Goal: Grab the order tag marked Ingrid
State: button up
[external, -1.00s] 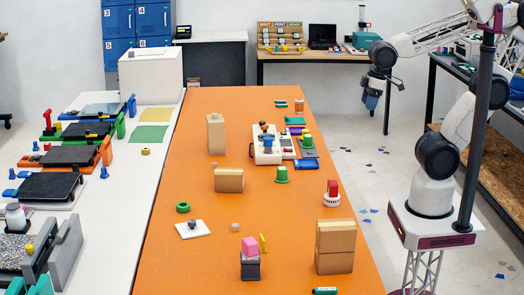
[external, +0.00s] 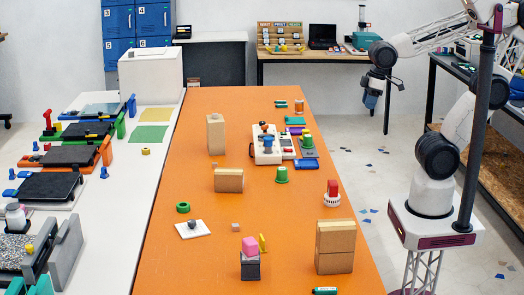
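No tag with a readable name shows in the external view, so I cannot tell which thing is the tag marked Ingrid. Small flat coloured pieces lie around the white device (external: 264,147) on the orange table (external: 200,268).
Cardboard boxes stand on the table at the near right (external: 335,247), the middle (external: 228,180) and farther back (external: 215,134). A white counter (external: 120,235) with printers runs along the left.

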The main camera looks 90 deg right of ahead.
jog(key=w+a+f+m+g+y, duration=0.2)
jog(key=w+a+f+m+y, duration=0.2)
jog(key=w+a, duration=0.65)
jog(key=w+a+f+m+g+y, duration=0.35)
jog(key=w+a, duration=0.35)
jog(key=w, duration=0.6)
jog(key=m+y, duration=0.6)
jog(key=m, duration=0.2)
send_near(262, 243)
jog(key=shift+s+a+r, duration=0.15)
jog(key=shift+s+a, duration=0.25)
jog(key=shift+s, duration=0.25)
jog(key=shift+w+a+f, duration=0.15)
jog(key=shift+f, duration=0.05)
jog(key=shift+a, duration=0.1)
jog(key=shift+x, duration=1.2)
